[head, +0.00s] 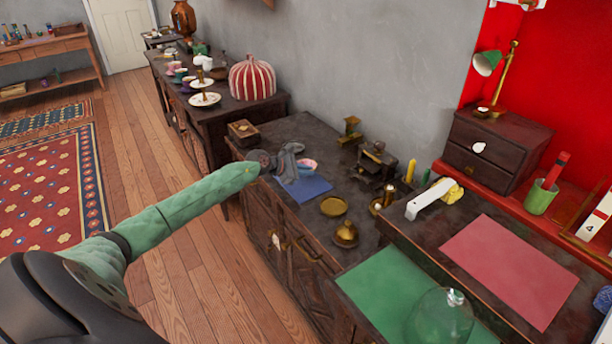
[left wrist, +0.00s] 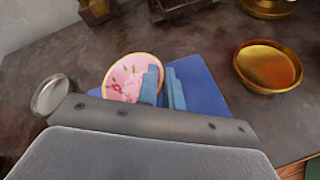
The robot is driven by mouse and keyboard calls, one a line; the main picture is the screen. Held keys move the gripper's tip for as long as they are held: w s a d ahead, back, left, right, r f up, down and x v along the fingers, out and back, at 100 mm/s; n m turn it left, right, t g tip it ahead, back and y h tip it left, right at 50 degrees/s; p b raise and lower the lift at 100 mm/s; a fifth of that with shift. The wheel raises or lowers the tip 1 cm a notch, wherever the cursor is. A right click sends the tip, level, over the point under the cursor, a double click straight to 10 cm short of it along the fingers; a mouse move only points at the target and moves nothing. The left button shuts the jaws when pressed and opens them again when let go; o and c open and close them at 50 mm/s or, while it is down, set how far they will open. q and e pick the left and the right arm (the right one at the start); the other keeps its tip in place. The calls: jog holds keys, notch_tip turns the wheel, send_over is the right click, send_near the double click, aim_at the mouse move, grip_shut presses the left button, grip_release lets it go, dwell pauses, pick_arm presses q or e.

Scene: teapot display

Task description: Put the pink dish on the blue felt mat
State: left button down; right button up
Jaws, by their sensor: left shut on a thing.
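The pink dish (head: 308,164) is at my left gripper (head: 298,168), over the dark cabinet top. In the left wrist view the pink dish (left wrist: 127,78) has a gold rim and red floral marks. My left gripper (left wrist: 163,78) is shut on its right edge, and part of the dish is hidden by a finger. The blue felt mat (head: 307,190) lies flat just in front of the dish in the head view. In the left wrist view the mat (left wrist: 203,92) shows behind and right of the fingers. I cannot tell whether the dish touches it. My right gripper is not in view.
A brass dish (head: 334,206) lies right of the mat; it also shows in the left wrist view (left wrist: 268,66). A brass lidded pot (head: 345,233) and a dark ornate stand (head: 375,163) are nearby. A wooden box (head: 243,131) stands behind left.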

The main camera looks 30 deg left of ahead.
pick_arm(q)
notch_tip(320, 180, down, 2)
jog(key=shift+f, duration=0.25)
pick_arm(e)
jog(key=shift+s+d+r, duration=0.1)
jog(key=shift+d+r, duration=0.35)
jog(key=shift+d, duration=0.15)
pick_arm(q)
jog(key=c, duration=1.5)
grip_release()
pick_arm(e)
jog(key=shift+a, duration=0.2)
pick_arm(q)
jog(key=shift+s, duration=0.15)
jog(key=b+v, duration=0.1)
jog(key=v, duration=0.9)
jog(key=shift+s+a+b, duration=0.15)
jog(key=shift+s+b, duration=0.1)
jog(key=shift+b, duration=0.15)
jog(key=shift+s+a+r, duration=0.15)
jog(key=shift+s+r, duration=0.15)
jog(key=shift+r, duration=0.1)
jog(key=shift+s+a+r, duration=0.1)
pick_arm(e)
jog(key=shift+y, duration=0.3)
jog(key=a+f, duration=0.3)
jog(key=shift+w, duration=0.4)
